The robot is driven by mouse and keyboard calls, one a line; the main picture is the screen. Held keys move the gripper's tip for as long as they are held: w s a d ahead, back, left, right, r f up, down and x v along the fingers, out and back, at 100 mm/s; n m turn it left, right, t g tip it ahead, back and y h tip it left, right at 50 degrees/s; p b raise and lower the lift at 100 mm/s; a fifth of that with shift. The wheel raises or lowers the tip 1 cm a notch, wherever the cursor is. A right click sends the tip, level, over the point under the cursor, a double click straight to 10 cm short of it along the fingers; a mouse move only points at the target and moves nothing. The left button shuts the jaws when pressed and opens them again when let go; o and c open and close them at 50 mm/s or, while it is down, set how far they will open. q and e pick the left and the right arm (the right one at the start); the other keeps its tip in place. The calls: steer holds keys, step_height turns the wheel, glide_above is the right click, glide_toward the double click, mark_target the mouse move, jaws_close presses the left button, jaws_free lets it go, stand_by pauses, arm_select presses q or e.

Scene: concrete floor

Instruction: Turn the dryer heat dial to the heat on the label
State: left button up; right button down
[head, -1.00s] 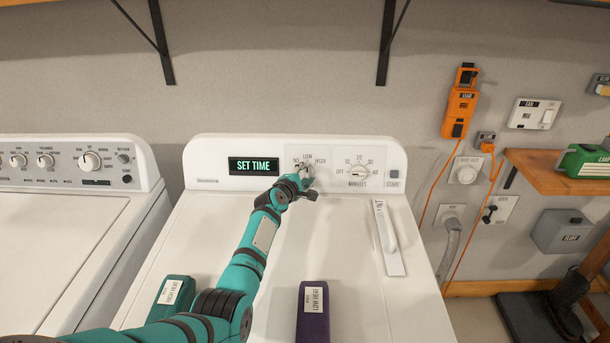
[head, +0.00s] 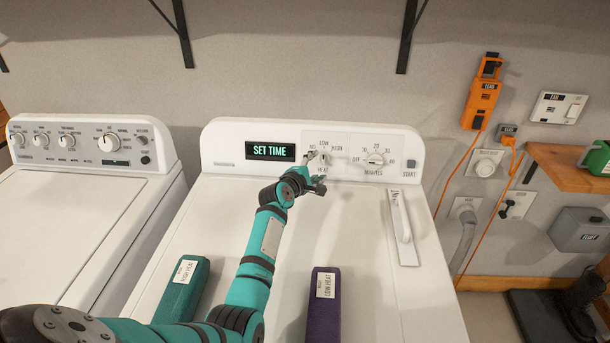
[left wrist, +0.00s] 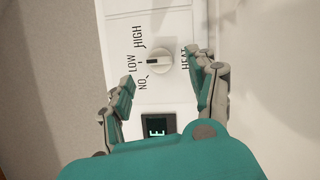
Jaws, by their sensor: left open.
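The white heat dial (head: 324,159) is on the dryer's back panel, right of the "SET TIME" display (head: 270,151). In the left wrist view the dial (left wrist: 159,62) has NO, LOW and HIGH around it; its dark mark faces LOW. My left gripper (head: 316,171) is open and empty, just left of and below the dial in the head view. In the left wrist view its fingers (left wrist: 160,66) are spread to either side of the dial, with visible gaps. A teal box (head: 183,289) is labelled HIGH HEAT and a purple box (head: 323,305) LOW HEAT. My right gripper is not in view.
The minutes dial (head: 375,160) is right of the heat dial. A white handle (head: 403,222) lies on the dryer top at right. A washer (head: 85,160) stands left. Orange and grey wall devices and a wooden shelf (head: 570,167) are at right.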

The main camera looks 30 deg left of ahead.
arm_select(q)
steer(key=v, duration=0.7)
stand_by(0.4)
